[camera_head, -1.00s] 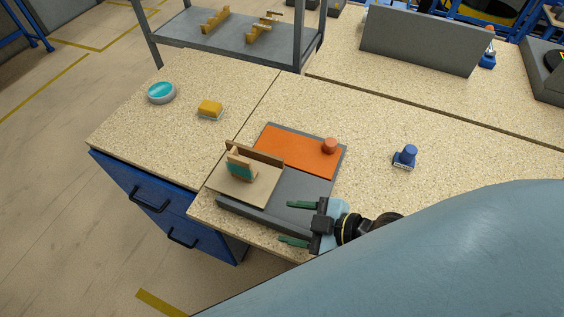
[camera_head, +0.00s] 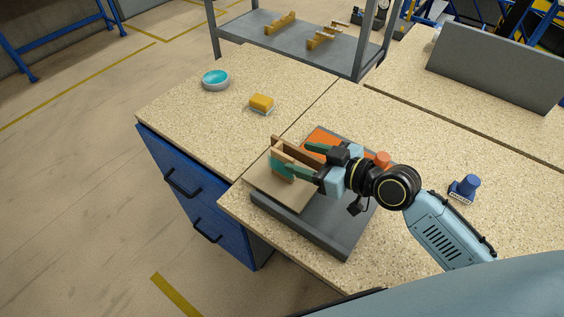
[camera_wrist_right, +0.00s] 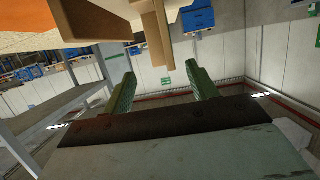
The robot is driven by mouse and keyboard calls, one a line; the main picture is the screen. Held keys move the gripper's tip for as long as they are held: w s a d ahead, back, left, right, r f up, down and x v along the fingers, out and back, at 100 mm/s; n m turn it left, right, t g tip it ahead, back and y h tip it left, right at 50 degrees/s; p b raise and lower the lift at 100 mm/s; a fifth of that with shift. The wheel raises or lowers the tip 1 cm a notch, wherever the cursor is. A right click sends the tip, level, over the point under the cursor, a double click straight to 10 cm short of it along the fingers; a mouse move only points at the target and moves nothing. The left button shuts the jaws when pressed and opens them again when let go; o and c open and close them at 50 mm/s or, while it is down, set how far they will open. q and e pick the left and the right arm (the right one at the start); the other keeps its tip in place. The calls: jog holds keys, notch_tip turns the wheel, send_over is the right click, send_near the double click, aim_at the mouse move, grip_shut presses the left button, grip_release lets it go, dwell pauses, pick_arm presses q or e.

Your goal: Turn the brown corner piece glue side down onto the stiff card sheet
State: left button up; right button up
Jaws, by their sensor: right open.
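The brown corner piece (camera_head: 281,152) stands upright on the tan card sheet (camera_head: 292,195), beside a darker brown upright strip (camera_head: 275,139). In the right wrist view a brown wooden part (camera_wrist_right: 156,40) shows at the top, between the directions of the two fingertips. My right gripper (camera_head: 291,157) is open, its green fingers pointing left at the corner piece. The nearer finger overlaps the piece in the head view and hides part of its face; I cannot tell whether it touches. The glue side cannot be made out now. My left gripper is not in view.
The card lies on a grey base (camera_head: 330,225) with an orange plate (camera_head: 322,136) and an orange knob (camera_head: 382,159). A blue stamp-like object (camera_head: 465,188) stands right. A yellow sponge-like block (camera_head: 261,102) and a teal-topped round dish (camera_head: 216,79) sit at the back left.

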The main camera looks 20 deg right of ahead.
jog(key=x, duration=0.5)
jog(key=shift+w+a+f+p, duration=0.1)
jog(key=shift+w+a+p, duration=0.05)
jog(key=shift+a+p, duration=0.2)
jog(key=shift+d, duration=0.1)
jog(key=c, duration=1.1)
notch_tip(320, 180, up, 10)
jog(key=shift+r+p, duration=0.1)
jog(key=shift+p, duration=0.65)
jog(key=shift+c, duration=0.2)
jog(key=o, duration=0.5)
grip_shut()
